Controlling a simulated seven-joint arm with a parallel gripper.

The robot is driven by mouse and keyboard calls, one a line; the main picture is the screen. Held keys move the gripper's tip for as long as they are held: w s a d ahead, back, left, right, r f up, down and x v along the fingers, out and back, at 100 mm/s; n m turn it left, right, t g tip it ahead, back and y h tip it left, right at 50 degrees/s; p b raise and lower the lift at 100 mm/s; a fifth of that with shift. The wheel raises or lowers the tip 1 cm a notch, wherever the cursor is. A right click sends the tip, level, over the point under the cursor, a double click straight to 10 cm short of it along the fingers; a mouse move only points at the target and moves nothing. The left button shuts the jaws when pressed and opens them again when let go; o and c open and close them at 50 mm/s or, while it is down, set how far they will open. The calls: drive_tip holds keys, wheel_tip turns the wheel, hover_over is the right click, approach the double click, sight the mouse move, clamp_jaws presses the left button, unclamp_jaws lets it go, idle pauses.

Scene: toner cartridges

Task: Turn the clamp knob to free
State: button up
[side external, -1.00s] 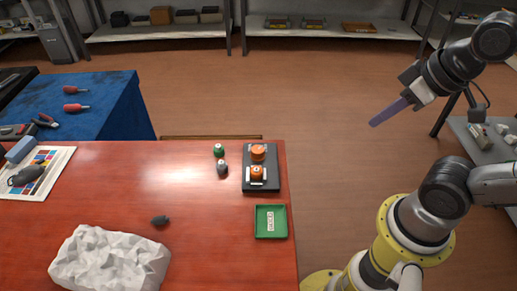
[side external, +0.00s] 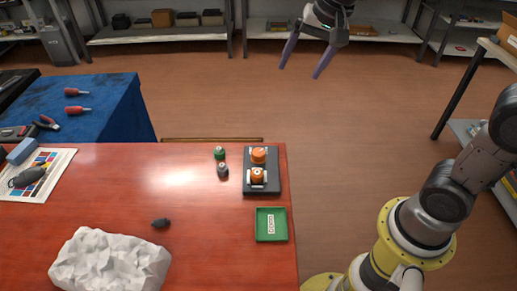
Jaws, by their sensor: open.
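A dark clamp base (side external: 261,188) lies near the right edge of the red table. Two orange round parts sit on it, an upper one (side external: 259,155) and a lower one (side external: 257,175), with pale metal pieces beside them. Which of them is the clamp knob, and how it is turned, I cannot tell at this size. My gripper (side external: 302,72) is open and empty, fingers pointing down, high up and well apart from the clamp. It appears above and to the right of the clamp in the picture.
A green tray (side external: 271,238) with a white label lies below the base. A green-topped small cartridge (side external: 219,153) and a grey one (side external: 223,170) stand to its left. A dark small item (side external: 161,222) and a crumpled white heap (side external: 109,262) lie further left. The table's middle is clear.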

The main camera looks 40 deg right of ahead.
drive_tip(key=w+f+m+g, duration=0.2)
drive_tip(key=w+f, duration=0.6)
drive_tip(key=w, duration=0.1)
drive_tip(key=g, duration=0.2)
approach(259, 152)
wheel_tip(259, 152, down, 9)
drive_tip(key=shift+w+r, duration=0.1)
drive_tip(key=shift+w, duration=0.05)
drive_tip(key=shift+c, duration=0.3)
clamp_jaws()
